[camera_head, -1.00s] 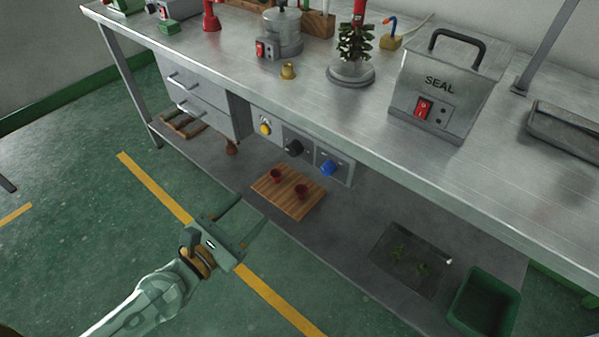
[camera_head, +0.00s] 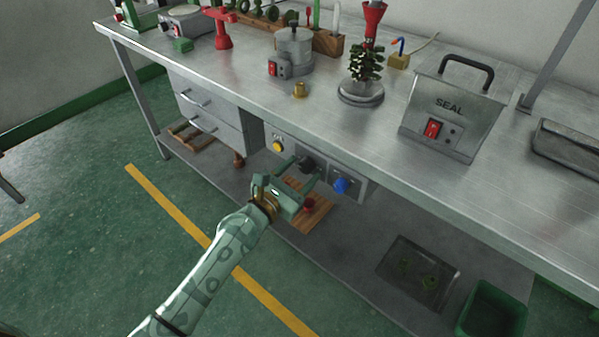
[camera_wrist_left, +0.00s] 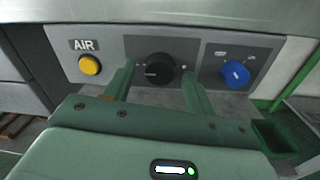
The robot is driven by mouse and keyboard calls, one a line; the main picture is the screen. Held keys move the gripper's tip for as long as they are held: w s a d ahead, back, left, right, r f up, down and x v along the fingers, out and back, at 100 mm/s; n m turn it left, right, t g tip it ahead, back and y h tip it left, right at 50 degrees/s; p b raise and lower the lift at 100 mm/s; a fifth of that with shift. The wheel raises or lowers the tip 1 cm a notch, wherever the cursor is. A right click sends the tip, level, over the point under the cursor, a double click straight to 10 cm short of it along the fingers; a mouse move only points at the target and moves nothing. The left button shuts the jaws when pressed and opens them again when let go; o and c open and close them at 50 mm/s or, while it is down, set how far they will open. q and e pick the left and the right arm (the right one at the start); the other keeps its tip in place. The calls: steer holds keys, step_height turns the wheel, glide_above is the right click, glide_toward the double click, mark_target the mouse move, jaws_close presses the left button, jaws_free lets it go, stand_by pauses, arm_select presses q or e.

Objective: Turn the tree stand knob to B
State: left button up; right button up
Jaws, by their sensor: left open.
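The black knob (camera_head: 307,163) sits on the middle panel under the front edge of the table. It also shows in the left wrist view (camera_wrist_left: 158,69), round and dark with a light pointer mark; the small marks beside it are too small to read. My left gripper (camera_head: 299,168) is open in front of this panel. In the left wrist view its fingers (camera_wrist_left: 160,76) frame the black knob, one on each side; I cannot tell whether they touch it. The tree stand (camera_head: 361,92) is a round metal base on the table carrying a green tree. My right gripper is out of view.
A yellow button (camera_head: 278,146) under an AIR label is left of the black knob, and a blue knob (camera_head: 341,186) is right of it. A wooden board (camera_head: 318,217) with a red cup lies on the lower shelf. The SEAL machine (camera_head: 452,118) stands on the table.

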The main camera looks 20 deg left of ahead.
arm_select(q)
steer(key=c, duration=1)
